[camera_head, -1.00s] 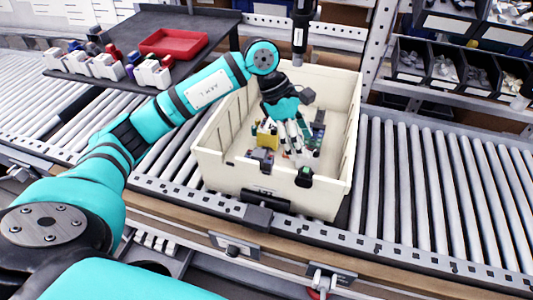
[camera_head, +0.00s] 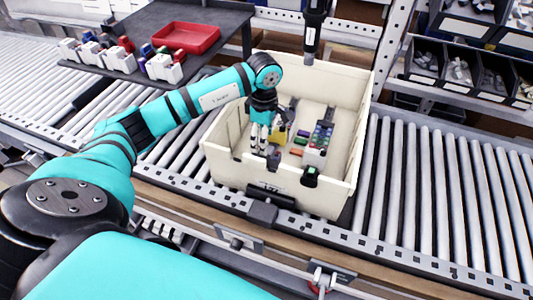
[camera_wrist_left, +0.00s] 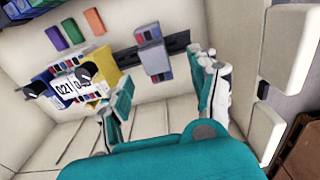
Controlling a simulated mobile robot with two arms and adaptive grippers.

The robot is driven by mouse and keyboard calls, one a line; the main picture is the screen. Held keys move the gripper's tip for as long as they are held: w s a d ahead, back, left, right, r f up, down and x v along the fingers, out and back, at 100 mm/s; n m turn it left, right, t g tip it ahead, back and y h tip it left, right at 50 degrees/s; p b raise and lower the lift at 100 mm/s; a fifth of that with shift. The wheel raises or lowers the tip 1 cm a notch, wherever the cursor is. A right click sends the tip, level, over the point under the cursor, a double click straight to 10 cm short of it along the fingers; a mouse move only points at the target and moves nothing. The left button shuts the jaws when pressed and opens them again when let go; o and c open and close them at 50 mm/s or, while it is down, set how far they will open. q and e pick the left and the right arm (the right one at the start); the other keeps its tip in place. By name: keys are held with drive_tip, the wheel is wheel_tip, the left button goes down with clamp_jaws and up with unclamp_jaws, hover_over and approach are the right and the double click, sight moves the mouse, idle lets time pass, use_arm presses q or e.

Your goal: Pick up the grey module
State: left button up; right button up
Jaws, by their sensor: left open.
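The grey module (camera_wrist_left: 152,55) shows in the left wrist view, seated on a dark rail (camera_wrist_left: 176,44) inside the cream bin. In the head view a small grey block (camera_head: 273,158) near the bin's front wall seems to be the same module. My left gripper (camera_head: 262,148) is open inside the bin, beside that block. In the left wrist view its fingers (camera_wrist_left: 165,80) stand apart with the grey module beyond the gap between them; I see no contact. The gripper partly hides the bin's left side. My right gripper is not in view.
The bin (camera_head: 229,176) stands on a roller conveyor (camera_head: 440,190). It also holds a yellow block (camera_head: 281,136), a module with coloured tops (camera_head: 320,139) and small coloured blocks (camera_head: 297,151). A dark tool (camera_head: 313,35) hangs above the bin's back. A red tray (camera_head: 187,39) lies on a shelf.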

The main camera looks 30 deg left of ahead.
use_arm(q)
drive_tip(key=shift+w+d+f+p, duration=0.15)
drive_tip(key=shift+f+p, duration=0.35)
drive_tip(key=shift+f, duration=0.95)
drive_tip(key=shift+w+a+f+p, duration=0.15)
drive_tip(key=shift+f+p, duration=0.3)
drive_tip(key=shift+f, duration=1)
drive_tip(key=shift+d, duration=0.1)
clamp_jaws()
